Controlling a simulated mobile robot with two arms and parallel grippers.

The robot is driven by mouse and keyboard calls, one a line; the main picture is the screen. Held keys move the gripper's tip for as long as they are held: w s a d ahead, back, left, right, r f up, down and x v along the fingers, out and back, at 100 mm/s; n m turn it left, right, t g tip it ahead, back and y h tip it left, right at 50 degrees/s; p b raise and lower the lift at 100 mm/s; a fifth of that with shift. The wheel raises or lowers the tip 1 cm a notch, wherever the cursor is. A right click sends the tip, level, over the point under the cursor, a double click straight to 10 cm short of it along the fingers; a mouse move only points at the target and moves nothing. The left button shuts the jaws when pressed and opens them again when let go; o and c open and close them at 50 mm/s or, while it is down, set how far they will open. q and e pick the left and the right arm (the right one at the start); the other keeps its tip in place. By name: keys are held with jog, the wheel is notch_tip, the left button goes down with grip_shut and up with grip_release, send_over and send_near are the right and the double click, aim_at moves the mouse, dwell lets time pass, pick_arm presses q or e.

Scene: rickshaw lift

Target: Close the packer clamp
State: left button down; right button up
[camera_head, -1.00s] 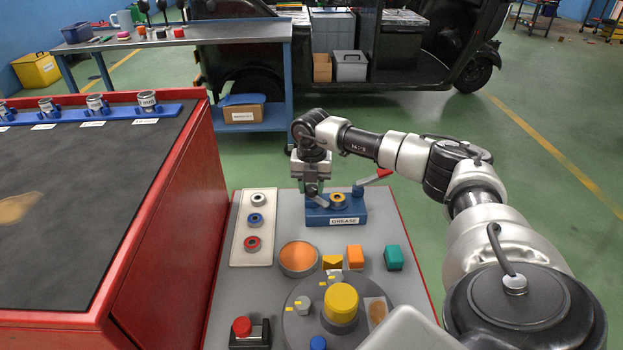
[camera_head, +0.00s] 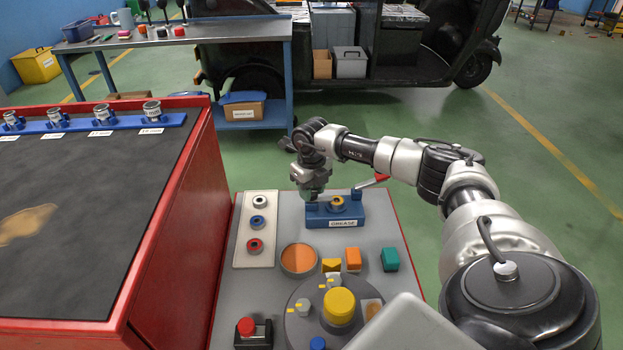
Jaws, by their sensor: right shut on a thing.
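The packer clamp is a blue block (camera_head: 320,219) with a white GREASE label, on the grey panel at centre. A ring with a yellow-orange centre (camera_head: 337,202) sits on it. A lever with a red tip (camera_head: 381,177) sticks up and out to the right from its right end. My right gripper (camera_head: 312,193) points down at the block's left end, left of the ring and apart from the red tip. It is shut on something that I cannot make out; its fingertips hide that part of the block. My left gripper is not in view.
The grey panel (camera_head: 225,300) holds an orange disc (camera_head: 298,258), a yellow knob (camera_head: 339,306), a red button (camera_head: 246,326) and coloured blocks. A red cabinet (camera_head: 190,200) with a dark top stands at left. Green floor right of the panel is free.

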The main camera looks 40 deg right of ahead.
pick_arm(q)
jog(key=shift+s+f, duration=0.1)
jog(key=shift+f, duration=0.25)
pick_arm(e)
jog(key=shift+n, duration=0.4)
jog(key=o, duration=0.9)
jog(key=shift+r, duration=0.25)
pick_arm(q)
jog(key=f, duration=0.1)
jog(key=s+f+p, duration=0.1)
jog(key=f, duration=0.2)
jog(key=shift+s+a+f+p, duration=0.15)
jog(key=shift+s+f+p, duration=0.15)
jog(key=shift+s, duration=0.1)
pick_arm(e)
notch_tip(320, 180, up, 10)
jog(key=shift+r, duration=0.15)
